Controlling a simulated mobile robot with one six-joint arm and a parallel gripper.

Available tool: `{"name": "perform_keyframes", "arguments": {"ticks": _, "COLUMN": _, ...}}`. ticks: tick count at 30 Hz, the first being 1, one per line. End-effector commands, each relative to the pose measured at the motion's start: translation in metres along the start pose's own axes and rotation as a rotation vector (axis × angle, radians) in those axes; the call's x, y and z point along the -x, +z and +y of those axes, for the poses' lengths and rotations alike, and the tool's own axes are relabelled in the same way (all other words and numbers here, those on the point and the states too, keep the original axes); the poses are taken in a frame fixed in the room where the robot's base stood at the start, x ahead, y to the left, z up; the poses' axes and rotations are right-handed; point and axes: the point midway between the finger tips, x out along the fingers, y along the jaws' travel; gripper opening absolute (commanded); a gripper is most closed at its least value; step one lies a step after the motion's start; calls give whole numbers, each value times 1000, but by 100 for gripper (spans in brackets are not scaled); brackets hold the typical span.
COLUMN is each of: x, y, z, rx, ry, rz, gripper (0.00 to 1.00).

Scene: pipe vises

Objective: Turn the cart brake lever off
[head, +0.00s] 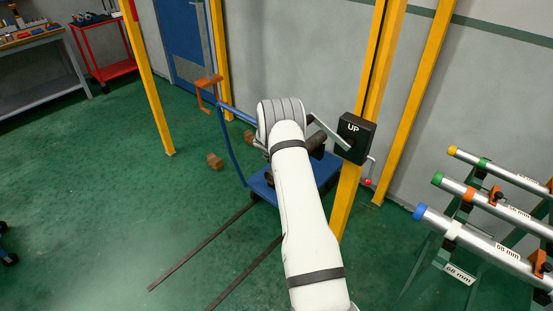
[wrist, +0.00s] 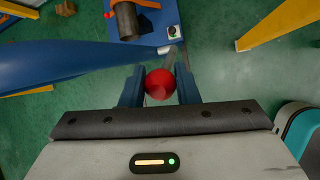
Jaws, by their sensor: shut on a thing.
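The blue cart (head: 262,188) stands on the floor, partly hidden behind my arm in the head view. Its blue deck (wrist: 152,30) also shows at the top of the wrist view. The brake lever (wrist: 160,83) ends in a red ball knob, with a grey metal rod running from it toward the deck edge. My gripper (wrist: 160,86) has its blue fingers on both sides of the knob and is shut on it. In the head view, the gripper and the lever are hidden behind my wrist.
A yellow post (head: 348,195) carries a black box marked UP (head: 354,138), with its own red-knobbed crank, just right of my arm. Silver pipes (head: 490,232) on green stands are at the right. Brown blocks (head: 215,161) lie left of the cart; the floor at left is mostly clear.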

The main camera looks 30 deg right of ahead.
Motion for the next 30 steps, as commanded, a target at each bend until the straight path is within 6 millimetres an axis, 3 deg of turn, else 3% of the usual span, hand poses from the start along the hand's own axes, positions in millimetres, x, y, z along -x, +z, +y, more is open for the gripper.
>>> {"name": "perform_keyframes", "arguments": {"ticks": 1, "x": -2, "y": 1, "z": -4, "rx": -4, "ry": -7, "rz": 0, "gripper": 0}}
{"name": "perform_keyframes", "arguments": {"ticks": 2, "x": -2, "y": 2, "z": -4, "rx": -5, "ry": -7, "rz": 0, "gripper": 30}}
{"name": "perform_keyframes", "arguments": {"ticks": 9, "x": -2, "y": 5, "z": -4, "rx": -8, "ry": -6, "rz": -3, "gripper": 48}}
{"name": "perform_keyframes", "arguments": {"ticks": 19, "x": 5, "y": 6, "z": -1, "rx": -8, "ry": -3, "rz": -4, "gripper": 48}}
{"name": "perform_keyframes", "arguments": {"ticks": 30, "x": 56, "y": 9, "z": 7, "rx": -10, "ry": -6, "rz": -4, "gripper": 48}}
